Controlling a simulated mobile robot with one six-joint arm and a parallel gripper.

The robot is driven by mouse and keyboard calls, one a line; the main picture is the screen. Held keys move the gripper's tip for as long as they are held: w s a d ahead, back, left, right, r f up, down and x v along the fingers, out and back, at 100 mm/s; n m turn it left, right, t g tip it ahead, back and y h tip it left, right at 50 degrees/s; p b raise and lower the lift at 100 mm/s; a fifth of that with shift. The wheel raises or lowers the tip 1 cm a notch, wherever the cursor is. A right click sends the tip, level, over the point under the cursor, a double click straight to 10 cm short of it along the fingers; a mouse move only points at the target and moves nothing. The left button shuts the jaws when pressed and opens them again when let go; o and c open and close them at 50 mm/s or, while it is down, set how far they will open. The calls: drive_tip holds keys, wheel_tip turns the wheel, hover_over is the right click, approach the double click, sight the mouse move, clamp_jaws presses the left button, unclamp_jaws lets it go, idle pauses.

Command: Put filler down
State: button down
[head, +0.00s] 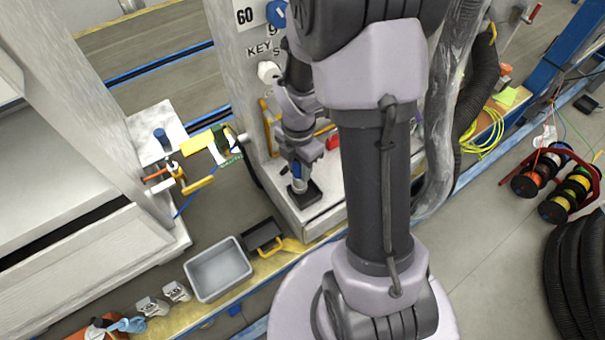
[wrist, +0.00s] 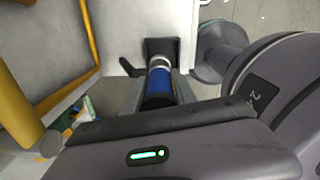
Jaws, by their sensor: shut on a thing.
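The filler (wrist: 158,80), a blue cylinder with a silver end, is held between the fingers of my gripper (wrist: 157,97) in the wrist view. In the head view my gripper (head: 297,178) points down over the white ledge of the station, with a little of the blue filler (head: 297,169) showing. The filler's silver end is over or at a black square holder (wrist: 163,46), which also shows on the ledge in the head view (head: 312,194). I cannot tell whether the filler touches the holder.
A white panel marked 60 (head: 242,40) rises behind the ledge. A yellow post (wrist: 18,105) stands at the left in the wrist view. A grey bin (head: 218,270) and a black tray with a yellow handle (head: 263,237) lie left of the ledge. Cable spools (head: 555,182) stand on the right.

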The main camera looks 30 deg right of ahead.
drive_tip(key=shift+w+d+f, duration=0.1)
drive_tip(key=shift+w+d, duration=0.2)
drive_tip(key=shift+d, duration=0.15)
drive_tip(key=shift+d+f, duration=0.15)
drive_tip(key=shift+f, duration=0.1)
drive_tip(key=shift+f+b, duration=1.15)
drive_tip(key=shift+f, duration=0.3)
drive_tip(key=shift+f, duration=0.2)
drive_tip(key=c, duration=1)
unclamp_jaws()
drive_tip(key=shift+r, duration=0.1)
